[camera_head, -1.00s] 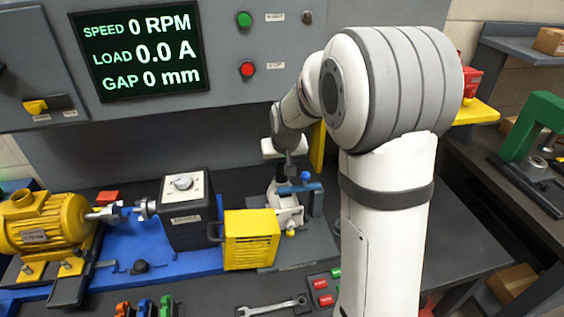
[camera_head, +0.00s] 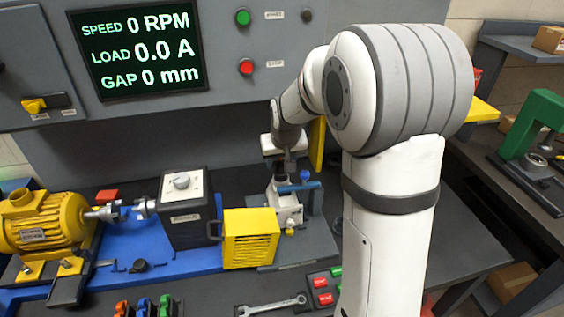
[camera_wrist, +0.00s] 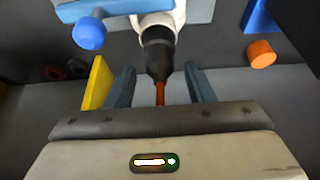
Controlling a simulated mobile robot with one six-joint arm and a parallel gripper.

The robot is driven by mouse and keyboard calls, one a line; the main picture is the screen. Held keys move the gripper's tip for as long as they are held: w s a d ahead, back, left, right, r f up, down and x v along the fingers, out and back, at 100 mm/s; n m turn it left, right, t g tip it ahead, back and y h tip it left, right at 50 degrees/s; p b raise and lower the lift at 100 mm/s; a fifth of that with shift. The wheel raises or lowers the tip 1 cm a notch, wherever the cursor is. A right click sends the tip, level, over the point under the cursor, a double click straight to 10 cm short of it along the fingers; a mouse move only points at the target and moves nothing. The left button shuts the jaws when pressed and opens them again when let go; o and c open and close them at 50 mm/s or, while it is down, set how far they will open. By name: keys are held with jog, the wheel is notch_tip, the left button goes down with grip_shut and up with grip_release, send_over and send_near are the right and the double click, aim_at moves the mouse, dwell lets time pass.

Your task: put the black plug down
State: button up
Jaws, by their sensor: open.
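The black plug (camera_wrist: 158,56) sits against a white fitting (camera_wrist: 160,18) in the wrist view, with a copper-coloured tip pointing toward my gripper. My gripper (camera_wrist: 161,78) is open. Its two blue-grey fingers stand on either side of the plug's lower end and tip, with gaps showing on both sides. In the head view my gripper (camera_head: 287,163) is just above the white fitting (camera_head: 287,207) on a grey stand; the plug cannot be made out clearly there.
A blue knob (camera_wrist: 89,32) is close by on the left in the wrist view, and an orange knob (camera_wrist: 262,54) is on the right. A yellow box (camera_head: 250,240) stands left of the fitting. A wrench (camera_head: 272,306) lies in front.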

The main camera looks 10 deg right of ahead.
jog(key=b+v, duration=0.2)
jog(key=v, duration=0.8)
jog(key=s+f, duration=0.2)
jog(key=s, duration=1)
jog(key=s+f+g, duration=0.1)
jog(key=s+f, duration=0.2)
jog(key=s, duration=0.9)
jog(key=shift+s+d, duration=0.3)
jog(key=shift+s, duration=0.1)
